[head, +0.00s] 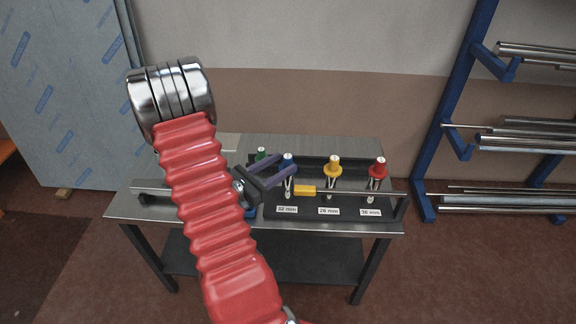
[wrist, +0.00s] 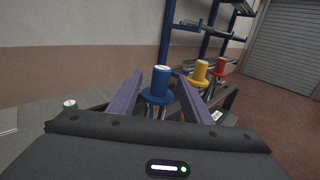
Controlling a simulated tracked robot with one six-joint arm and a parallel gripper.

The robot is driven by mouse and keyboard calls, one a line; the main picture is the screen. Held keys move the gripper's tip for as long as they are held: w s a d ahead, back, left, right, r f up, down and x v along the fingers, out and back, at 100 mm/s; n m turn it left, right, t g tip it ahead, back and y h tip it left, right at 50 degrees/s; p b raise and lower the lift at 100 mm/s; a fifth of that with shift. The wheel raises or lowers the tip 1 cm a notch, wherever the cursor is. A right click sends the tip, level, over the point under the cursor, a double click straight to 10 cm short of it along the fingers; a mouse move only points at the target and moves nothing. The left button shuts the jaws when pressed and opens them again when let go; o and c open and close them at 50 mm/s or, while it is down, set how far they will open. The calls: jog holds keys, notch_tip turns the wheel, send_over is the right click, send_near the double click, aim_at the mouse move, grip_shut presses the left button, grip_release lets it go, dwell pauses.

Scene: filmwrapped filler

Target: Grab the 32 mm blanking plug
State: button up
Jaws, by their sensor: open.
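The blue plug (head: 287,158) stands upright on a metal post behind the label "32 mm" (head: 287,209) on the bench rack. It has a round flange below its cap. My gripper (head: 290,162) has two purple fingers, spread open, reaching toward the blue plug from the left. In the wrist view the blue plug (wrist: 160,82) shows between the two fingers (wrist: 157,74), with its flange near both. Whether a finger touches it I cannot tell. My red arm hides the left part of the bench.
A green plug (head: 262,153) stands left of the blue one. A yellow plug (head: 333,166), marked 28 mm or similar, and a red plug (head: 377,167) stand to the right. A yellow-handled tool (head: 305,190) lies close by. A blue rack with metal bars (head: 450,120) stands right.

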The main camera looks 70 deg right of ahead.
jog(key=shift+x, duration=1)
jog(key=x, duration=0.5)
jog(key=shift+s+d+f, duration=0.1)
jog(key=shift+f, duration=0.05)
grip_shut()
dwell(0.4)
notch_tip(320, 180, up, 10)
dwell(0.8)
dwell(0.5)
